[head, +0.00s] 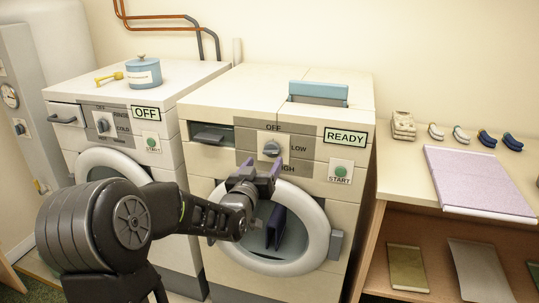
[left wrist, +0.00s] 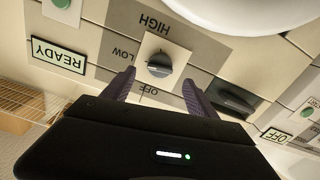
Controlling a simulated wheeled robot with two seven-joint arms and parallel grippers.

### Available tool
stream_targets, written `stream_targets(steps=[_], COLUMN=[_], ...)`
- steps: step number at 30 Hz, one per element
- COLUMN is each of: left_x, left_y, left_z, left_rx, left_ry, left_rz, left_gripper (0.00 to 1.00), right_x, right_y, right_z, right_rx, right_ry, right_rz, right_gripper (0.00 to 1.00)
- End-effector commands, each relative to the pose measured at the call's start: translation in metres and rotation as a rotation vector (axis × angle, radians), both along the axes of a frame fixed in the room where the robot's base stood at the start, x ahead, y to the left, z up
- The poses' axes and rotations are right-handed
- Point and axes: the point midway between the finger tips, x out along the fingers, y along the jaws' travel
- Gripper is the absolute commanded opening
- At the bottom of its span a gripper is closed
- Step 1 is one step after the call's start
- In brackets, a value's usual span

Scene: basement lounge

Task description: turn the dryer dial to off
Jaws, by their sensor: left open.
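The dryer (head: 230,105) is the right-hand white machine, with a READY sign and a round door. Its grey dial (head: 271,148) sits on a panel marked OFF at the top, LOW at the right and HIGH below. In the left wrist view, which is upside down, the dial (left wrist: 160,64) shows a raised grip bar lying roughly sideways; I cannot tell surely which mark it points to. My left gripper (head: 263,168) is open and empty, just in front of and below the dial. Its fingertips (left wrist: 158,80) spread to either side of the dial, apart from it. My right gripper is out of view.
A second machine (head: 85,92) with an OFF sign (head: 146,112) and its own dial stands left, with a blue pot (head: 143,72) on top. The dryer's START button (head: 340,172) is right of the dial. A shelf unit (head: 405,182) stands at right.

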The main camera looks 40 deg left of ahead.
Motion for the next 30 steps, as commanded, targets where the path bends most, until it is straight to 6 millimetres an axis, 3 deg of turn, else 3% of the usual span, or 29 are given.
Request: stream_targets(steps=[9,21,30], left_x=[0.045,0.054,0.054], left_y=[0.016,0.019,0.019], left_z=[0.0,0.0,0.0], left_rx=[0.0,-0.001,-0.001], left_ry=[0.001,0.0,0.0], left_rz=[0.0,0.0,0.0], left_gripper=[0.67,0.67,0.43], right_x=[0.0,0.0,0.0], right_y=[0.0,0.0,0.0], right_z=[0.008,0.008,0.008], right_rx=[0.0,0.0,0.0], right_ry=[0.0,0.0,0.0], right_rz=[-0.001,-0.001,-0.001], right_gripper=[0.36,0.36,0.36])
